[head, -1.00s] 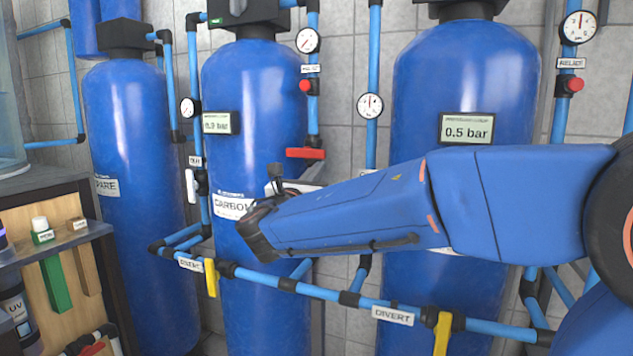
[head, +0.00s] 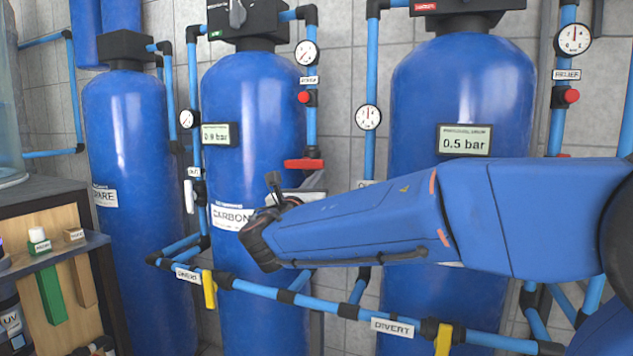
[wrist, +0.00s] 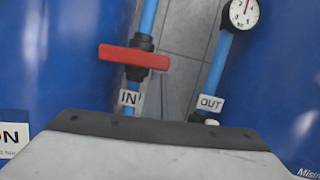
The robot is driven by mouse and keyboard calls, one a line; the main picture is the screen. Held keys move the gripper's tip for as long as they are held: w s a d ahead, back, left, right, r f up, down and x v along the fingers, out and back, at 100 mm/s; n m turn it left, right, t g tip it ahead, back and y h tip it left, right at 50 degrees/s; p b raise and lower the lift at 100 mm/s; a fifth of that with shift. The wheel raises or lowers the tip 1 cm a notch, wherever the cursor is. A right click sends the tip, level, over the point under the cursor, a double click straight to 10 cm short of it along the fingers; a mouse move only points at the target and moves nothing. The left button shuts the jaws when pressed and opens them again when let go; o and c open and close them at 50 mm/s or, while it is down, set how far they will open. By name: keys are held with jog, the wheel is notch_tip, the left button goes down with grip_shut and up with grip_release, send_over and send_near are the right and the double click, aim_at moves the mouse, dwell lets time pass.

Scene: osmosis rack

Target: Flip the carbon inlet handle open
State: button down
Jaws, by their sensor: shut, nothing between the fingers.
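The carbon inlet handle is a red lever (head: 304,164) on the blue vertical pipe right of the carbon tank (head: 255,100). It lies crosswise to the pipe. In the wrist view the red lever (wrist: 134,57) sits just above a tag reading IN. My gripper (head: 305,194) is partly hidden behind my wrist, a little below the lever in the head view. In the wrist view my shut gripper (wrist: 160,131) fills the bottom, below the lever in the picture. A gap shows between them, and it holds nothing.
The OUT pipe with a gauge (wrist: 241,12) is right of the lever. A red button (head: 305,97) and a gauge (head: 306,52) are above it. A second tank (head: 460,90) stands behind my arm. Pipes with yellow handles (head: 209,290) run below.

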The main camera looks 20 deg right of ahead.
aim_at(322, 161)
jog(key=r+n, duration=0.1)
jog(key=n, duration=0.1)
jog(key=r+n+y, duration=0.1)
jog(key=n, duration=0.2)
jog(key=n+t+y, duration=0.1)
jog(key=n, duration=0.1)
jog(key=shift+s+d+r, duration=0.3)
jog(key=shift+d+r, duration=0.1)
jog(key=shift+r+n+y, duration=0.5)
jog(key=shift+n+y, duration=0.1)
jog(key=shift+n, duration=0.6)
jog(key=shift+w+a+r+n+y, duration=0.2)
jog(key=shift+w+a+r+n, duration=0.1)
jog(key=shift+r+n, duration=0.35)
jog(key=shift+w+a+r+n+y, duration=0.15)
jog(key=shift+a+r+n+y, duration=0.1)
jog(key=shift+r+n, duration=0.4)
jog(key=shift+w+a+r+n+y, duration=0.15)
jog(key=shift+w+a+r+n, duration=0.25)
jog(key=shift+n, duration=0.4)
jog(key=shift+r, duration=0.3)
jog(key=shift+s, duration=0.1)
